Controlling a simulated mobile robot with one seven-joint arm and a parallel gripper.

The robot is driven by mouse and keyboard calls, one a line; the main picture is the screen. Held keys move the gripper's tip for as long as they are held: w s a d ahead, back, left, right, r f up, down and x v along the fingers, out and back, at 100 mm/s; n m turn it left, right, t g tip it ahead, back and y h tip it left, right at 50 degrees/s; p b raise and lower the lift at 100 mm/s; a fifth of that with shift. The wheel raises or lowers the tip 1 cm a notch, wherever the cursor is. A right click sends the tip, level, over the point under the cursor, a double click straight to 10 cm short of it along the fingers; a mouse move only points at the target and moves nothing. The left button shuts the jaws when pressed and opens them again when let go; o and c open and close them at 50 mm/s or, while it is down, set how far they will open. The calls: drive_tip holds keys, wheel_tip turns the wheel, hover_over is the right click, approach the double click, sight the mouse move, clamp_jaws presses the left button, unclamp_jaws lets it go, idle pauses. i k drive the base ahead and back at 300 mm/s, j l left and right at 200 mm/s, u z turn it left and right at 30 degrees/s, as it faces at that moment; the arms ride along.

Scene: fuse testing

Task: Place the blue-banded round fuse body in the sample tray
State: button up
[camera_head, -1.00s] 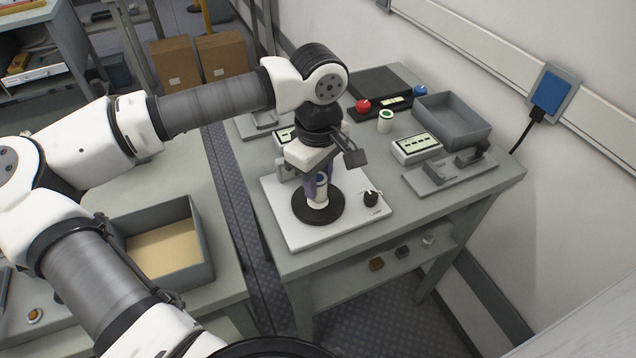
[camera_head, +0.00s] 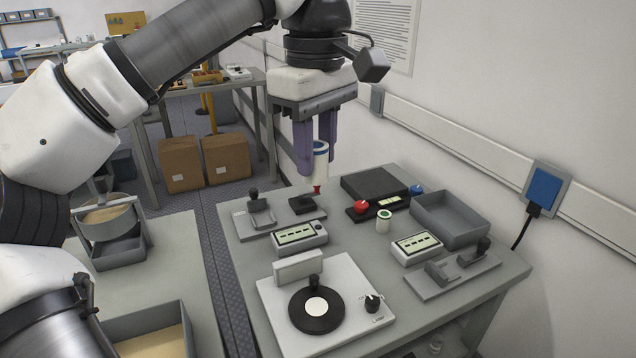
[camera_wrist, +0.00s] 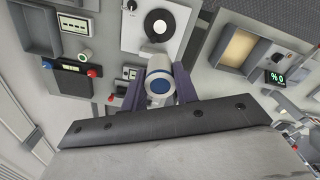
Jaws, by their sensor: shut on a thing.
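My gripper (camera_head: 318,150) has purple fingers and is shut on the blue-banded round fuse body (camera_head: 319,168), a white upright cylinder. It is held high above the table, clear of everything. In the wrist view, the fuse body (camera_wrist: 158,84) shows its blue-ringed end between the fingers. An empty grey open tray (camera_head: 448,218) stands at the back right of the table. Another grey tray (camera_head: 188,318) with a tan floor is on the left bench, partly cut off. No label shows which one is the sample tray.
A green-marked white cylinder (camera_head: 383,222), two meters (camera_head: 300,237), a black box with a red knob (camera_head: 361,207) and grey fixtures (camera_head: 452,275) occupy the rest. A wall borders the right.

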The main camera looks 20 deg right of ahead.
sight(447, 224)
drive_tip(key=i+l+z, duration=0.1)
drive_tip(key=l, duration=0.35)
drive_tip(key=i+l, duration=0.1)
drive_tip(key=l, duration=0.35)
drive_tip(key=i+l+z, duration=0.15)
drive_tip(key=l, duration=0.25)
drive_tip(key=i+l, duration=0.1)
drive_tip(key=l, duration=0.35)
drive_tip(key=z, duration=0.05)
